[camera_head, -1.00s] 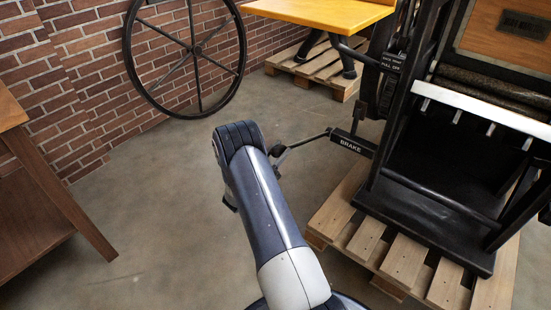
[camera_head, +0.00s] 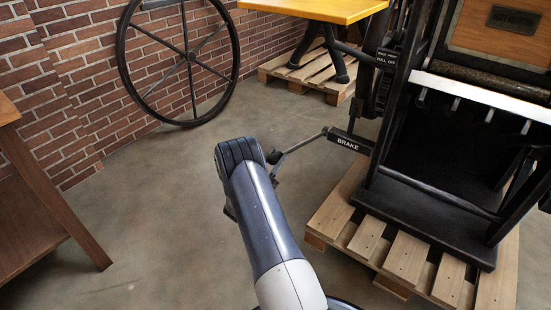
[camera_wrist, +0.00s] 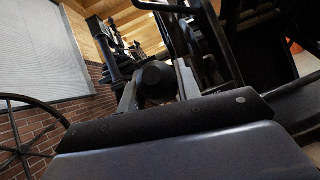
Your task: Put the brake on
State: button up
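The brake lever (camera_head: 304,143) is a thin dark rod running left and down from a black bar labelled BRAKE (camera_head: 347,143) on the press's left side. Its outer end is close to my gripper (camera_head: 274,168), which is partly hidden behind my arm. In the wrist view, the dark round knob (camera_wrist: 156,80) of the lever sits between the two grey fingers of my gripper (camera_wrist: 157,92). Both fingers appear against the knob's sides. The finger bases are hidden by my own wrist.
The black press (camera_head: 430,208) stands on a wooden pallet (camera_head: 330,215) at right. A large spoked wheel (camera_head: 190,57) leans by the brick wall. A yellow-topped table (camera_head: 315,10) is at the back, a brown wooden table (camera_head: 40,215) at left. The floor between is clear.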

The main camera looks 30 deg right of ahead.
jog(key=shift+o, duration=0.7)
jog(key=shift+a+f, duration=0.1)
jog(key=shift+f, duration=0.35)
jog(key=o, duration=0.3)
jog(key=shift+r, duration=0.2)
jog(key=b+v, duration=0.4)
jog(key=v, duration=0.6)
jog(key=shift+a+f, duration=0.25)
jog(key=shift+r, duration=0.2)
